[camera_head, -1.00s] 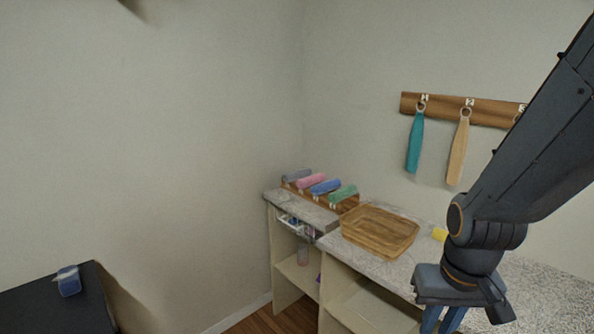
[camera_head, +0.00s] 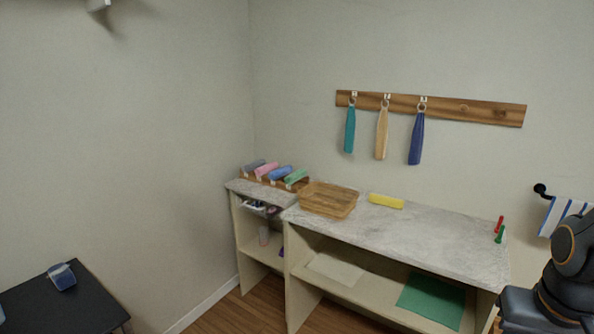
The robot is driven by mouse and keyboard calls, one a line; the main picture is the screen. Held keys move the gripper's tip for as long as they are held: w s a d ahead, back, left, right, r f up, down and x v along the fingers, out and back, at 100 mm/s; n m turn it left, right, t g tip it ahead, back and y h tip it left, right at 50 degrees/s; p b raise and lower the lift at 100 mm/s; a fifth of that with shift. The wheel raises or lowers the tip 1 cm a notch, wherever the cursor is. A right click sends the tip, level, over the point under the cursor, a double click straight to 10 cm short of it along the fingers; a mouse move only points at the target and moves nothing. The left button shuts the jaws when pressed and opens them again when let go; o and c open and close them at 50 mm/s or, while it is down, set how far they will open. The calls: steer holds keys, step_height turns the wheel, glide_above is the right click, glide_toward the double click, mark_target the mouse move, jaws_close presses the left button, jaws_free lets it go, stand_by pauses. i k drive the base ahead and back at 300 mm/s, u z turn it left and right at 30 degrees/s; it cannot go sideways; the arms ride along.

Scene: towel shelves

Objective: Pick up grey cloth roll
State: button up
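The grey cloth roll (camera_head: 254,165) lies at the left end of a row of rolled cloths on a wooden rack, at the back of the counter's left section. A pink roll (camera_head: 266,169), a blue roll (camera_head: 280,173) and a green roll (camera_head: 296,176) lie to its right. My arm shows at the lower right edge, far from the grey roll. My gripper's fingers are out of the picture.
A wooden basket (camera_head: 328,199) and a yellow roll (camera_head: 386,201) rest on the counter (camera_head: 430,233). A dark table (camera_head: 90,305) stands at the lower left. A wooden rail (camera_head: 460,108) holds hanging cloths. Wooden floor shows between the table and shelves.

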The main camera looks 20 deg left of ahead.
mark_target(251, 166)
steer(key=u, duration=1.3)
steer(key=i, duration=0.85)
steer(key=u, duration=0.75)
steer(key=i, duration=0.95)
steer(key=z, duration=0.4)
steer(key=i, duration=0.8)
steer(key=z, duration=1.4)
steer(key=i, duration=0.45)
steer(key=z, duration=0.45)
